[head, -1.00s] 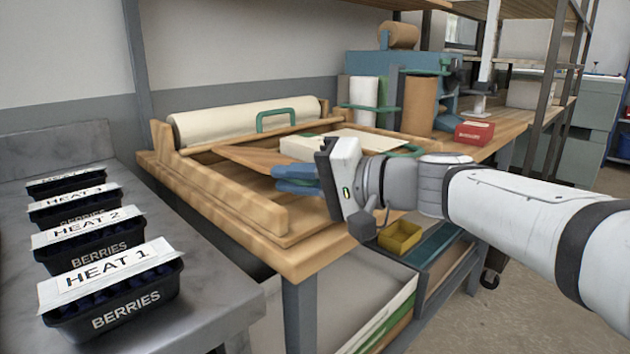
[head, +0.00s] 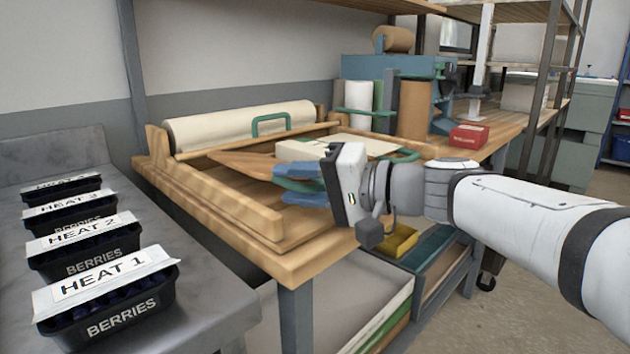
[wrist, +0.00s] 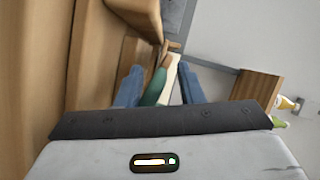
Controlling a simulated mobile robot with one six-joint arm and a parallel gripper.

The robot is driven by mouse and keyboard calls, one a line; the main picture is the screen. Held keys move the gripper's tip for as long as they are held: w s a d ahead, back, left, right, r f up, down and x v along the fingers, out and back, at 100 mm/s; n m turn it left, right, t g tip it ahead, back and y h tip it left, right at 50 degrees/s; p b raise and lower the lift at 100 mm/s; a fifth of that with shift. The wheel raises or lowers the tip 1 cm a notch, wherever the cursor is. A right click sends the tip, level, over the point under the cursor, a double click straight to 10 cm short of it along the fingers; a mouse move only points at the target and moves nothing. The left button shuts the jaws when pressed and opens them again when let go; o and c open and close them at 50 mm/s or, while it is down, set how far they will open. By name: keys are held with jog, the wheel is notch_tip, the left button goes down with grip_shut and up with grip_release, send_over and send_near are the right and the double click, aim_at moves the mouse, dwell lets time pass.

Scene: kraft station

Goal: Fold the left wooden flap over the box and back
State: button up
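The left wooden flap (head: 238,161) lies in the wooden frame on the bench, left of a cream box (head: 303,149), and looks slightly tilted. My gripper (head: 283,178) is over the near end of this flap, in front of the box. Its two blue fingers stand apart in the wrist view (wrist: 160,75). A green handle (wrist: 157,90) shows between them, with gaps visible beside it. I cannot tell whether a finger touches the handle. The gripper hides the near end of the flap and part of the box in the head view.
A paper roll (head: 240,125) and a green-handled bar lie along the frame's back. The frame's raised wooden rail (head: 220,205) is left of my gripper. Berry trays (head: 108,298) stand on the grey table at left. A red box (head: 468,135) sits at the bench's right.

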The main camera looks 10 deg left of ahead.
jog(key=p+v, duration=0.1)
jog(key=v, duration=0.5)
jog(key=shift+d+r, duration=0.1)
jog(key=shift+d, duration=0.2)
jog(key=shift+c, duration=0.2)
